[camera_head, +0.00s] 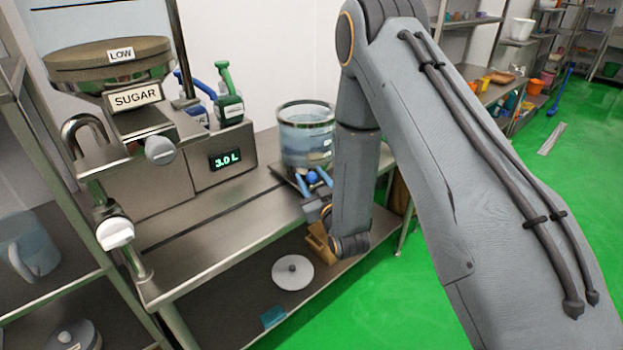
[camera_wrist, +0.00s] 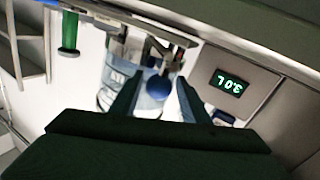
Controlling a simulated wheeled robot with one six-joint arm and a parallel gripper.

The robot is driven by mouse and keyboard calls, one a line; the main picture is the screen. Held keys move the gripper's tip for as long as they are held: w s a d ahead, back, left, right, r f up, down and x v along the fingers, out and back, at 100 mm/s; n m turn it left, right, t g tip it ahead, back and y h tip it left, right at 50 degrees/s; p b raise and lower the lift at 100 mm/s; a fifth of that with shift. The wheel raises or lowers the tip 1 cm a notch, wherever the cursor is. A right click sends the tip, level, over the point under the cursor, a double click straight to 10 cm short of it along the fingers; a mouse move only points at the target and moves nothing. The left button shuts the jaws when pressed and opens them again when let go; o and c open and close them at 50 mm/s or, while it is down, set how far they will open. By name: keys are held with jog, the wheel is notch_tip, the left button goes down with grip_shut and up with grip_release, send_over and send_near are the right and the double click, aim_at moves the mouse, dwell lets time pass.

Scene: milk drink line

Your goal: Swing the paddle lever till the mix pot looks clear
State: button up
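The mix pot (camera_head: 306,140) is a clear round vessel on the counter, holding pale bluish liquid; it also shows behind my fingers in the wrist view (camera_wrist: 112,62). A blue ball knob (camera_head: 311,177), which looks like the end of the paddle lever, sits at the pot's front. In the wrist view the knob (camera_wrist: 158,88) lies between my two dark fingers. My gripper (camera_wrist: 160,99) is open around the knob, with a visible gap on each side. Whether the liquid is evenly mixed is hard to tell. My forearm hides part of the pot's right side.
A sugar hopper (camera_head: 110,62) marked LOW stands left. Blue (camera_head: 193,100) and green (camera_head: 229,100) bottles stand behind. A white lid (camera_head: 293,272) lies on the lower shelf.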

aim_at(314, 182)
jog(key=shift+s+d, duration=0.1)
jog(key=b+v, duration=0.2)
jog(key=v, duration=0.4)
jog(key=shift+s, duration=0.35)
jog(key=shift+s+d, duration=0.15)
jog(key=shift+s, duration=0.25)
